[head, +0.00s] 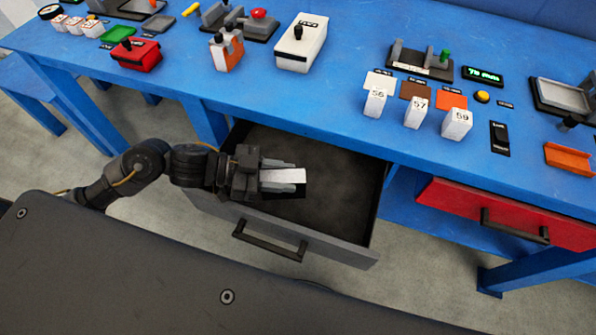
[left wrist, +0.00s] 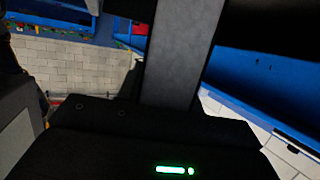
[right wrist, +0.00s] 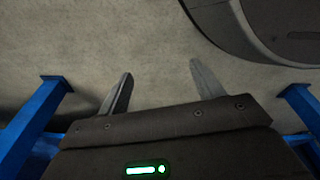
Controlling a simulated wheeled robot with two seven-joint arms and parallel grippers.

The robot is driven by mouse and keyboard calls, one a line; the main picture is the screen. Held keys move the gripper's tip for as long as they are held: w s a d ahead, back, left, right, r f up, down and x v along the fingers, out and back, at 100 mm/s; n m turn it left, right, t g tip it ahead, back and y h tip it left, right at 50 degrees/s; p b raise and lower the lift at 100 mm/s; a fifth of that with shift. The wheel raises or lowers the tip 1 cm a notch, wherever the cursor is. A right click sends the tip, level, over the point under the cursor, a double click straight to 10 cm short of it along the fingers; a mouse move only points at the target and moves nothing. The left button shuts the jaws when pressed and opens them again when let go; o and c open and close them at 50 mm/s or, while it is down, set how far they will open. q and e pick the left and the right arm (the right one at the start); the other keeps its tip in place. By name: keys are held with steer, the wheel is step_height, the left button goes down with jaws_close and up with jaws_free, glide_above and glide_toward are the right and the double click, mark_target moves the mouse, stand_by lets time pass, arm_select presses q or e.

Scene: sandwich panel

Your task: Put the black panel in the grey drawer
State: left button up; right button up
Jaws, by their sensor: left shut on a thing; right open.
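My left gripper (head: 287,182) is shut on a small flat piece, with a pale face between the fingers and a black part (head: 290,194) showing below them. I take it for the black panel, partly hidden by the fingers. The gripper holds it above the open grey drawer (head: 340,247), over its dark, empty-looking inside. In the left wrist view a grey finger (left wrist: 175,60) stands in front of dark areas that I cannot clearly tell apart. My right gripper (right wrist: 160,88) is open and empty above bare floor, and it is not visible in the head view.
The blue table (head: 340,105) carries several devices and white blocks along its edge. A closed red drawer (head: 470,207) is under the table at the right. The grey drawer's black handle (head: 268,242) juts out at the front.

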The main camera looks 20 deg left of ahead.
arm_select(q)
steer(key=w+f+b, duration=0.1)
steer(key=w+f, duration=0.6)
steer(key=shift+w+d+b, duration=0.25)
steer(key=shift+d+b, duration=0.05)
steer(key=shift+d, duration=0.15)
arm_select(e)
steer(key=w+r, duration=0.1)
steer(key=w+a+r, duration=0.1)
steer(key=w+r, duration=0.1)
steer(key=r, duration=0.1)
steer(key=shift+a+r, duration=0.1)
steer(key=shift+a, duration=0.2)
arm_select(q)
steer(key=shift+w+f+b, duration=0.2)
steer(key=shift+f+b, duration=0.1)
steer(key=shift+f, duration=1.4)
arm_select(e)
steer(key=shift+w+a+r+t, duration=0.15)
steer(key=shift+w+r, duration=0.1)
steer(key=shift+r, duration=0.25)
steer(key=shift+w+a+r+t, duration=0.15)
steer(key=shift+w+r, duration=0.1)
steer(key=shift+r, duration=0.25)
arm_select(q)
steer(key=shift+f, duration=0.1)
steer(key=o, duration=1)
arm_select(e)
steer(key=shift+w+r, duration=0.1)
steer(key=shift+r, duration=0.05)
